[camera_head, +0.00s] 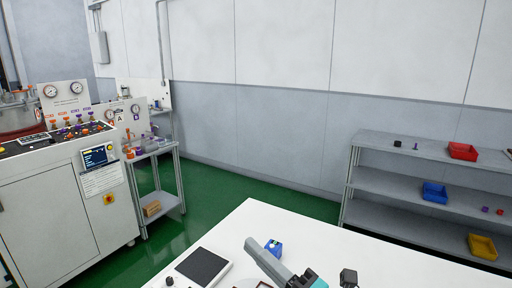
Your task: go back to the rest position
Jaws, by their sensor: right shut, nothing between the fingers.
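My right gripper (252,245) shows at the bottom of the head view as a grey bar angled up and to the left, with dark and teal parts behind it. It is shut with nothing between its fingers, over the white table (320,242). My left gripper is not in view.
On the table are a small blue item (273,247), a dark-screened device (202,266) and a small black item (348,277). A control cabinet (55,205) and small cart (160,180) stand left. A grey shelf (410,182) with red (462,151), blue (434,192) and yellow bins (482,246) stands right.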

